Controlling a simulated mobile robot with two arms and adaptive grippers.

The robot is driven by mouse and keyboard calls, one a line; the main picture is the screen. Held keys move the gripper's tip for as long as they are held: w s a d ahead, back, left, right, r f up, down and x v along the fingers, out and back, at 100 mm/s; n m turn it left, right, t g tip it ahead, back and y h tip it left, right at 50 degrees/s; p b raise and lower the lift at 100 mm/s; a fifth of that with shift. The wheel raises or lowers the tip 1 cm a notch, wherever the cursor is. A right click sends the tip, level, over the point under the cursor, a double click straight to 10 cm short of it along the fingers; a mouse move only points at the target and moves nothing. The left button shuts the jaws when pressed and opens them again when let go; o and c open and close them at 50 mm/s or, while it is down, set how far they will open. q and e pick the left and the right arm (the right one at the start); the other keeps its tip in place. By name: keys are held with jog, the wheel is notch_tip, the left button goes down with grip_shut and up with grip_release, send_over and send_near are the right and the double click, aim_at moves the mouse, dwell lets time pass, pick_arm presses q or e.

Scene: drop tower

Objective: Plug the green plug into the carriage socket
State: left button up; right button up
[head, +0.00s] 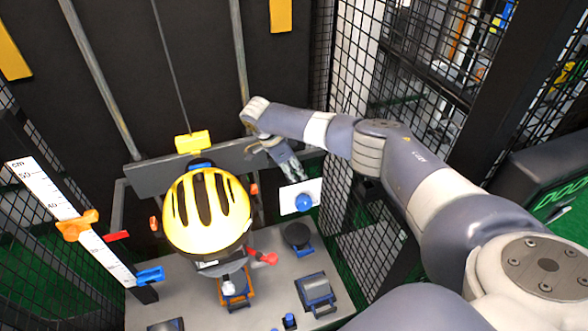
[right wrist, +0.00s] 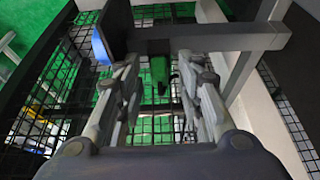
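My right gripper (head: 291,168) is just below the right end of the grey carriage crossbar (head: 222,157). In the right wrist view its two fingers (right wrist: 158,62) stand apart. Between them is a narrow dark green piece, which looks like the green plug (right wrist: 160,70), with visible gaps to both fingers. It is right below a black block on the beam, perhaps the carriage socket (right wrist: 158,47); I cannot tell whether the two are joined. In the head view the plug and socket cannot be made out. My left gripper is not in view.
A yellow helmet (head: 207,212) hangs below the carriage's yellow block (head: 193,142). A white panel with a blue knob (head: 304,202) is close below my right gripper. A ruler (head: 50,192) stands at left, black mesh fencing (head: 335,65) at right.

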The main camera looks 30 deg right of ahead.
jog(key=v, duration=1.2)
dwell(0.4)
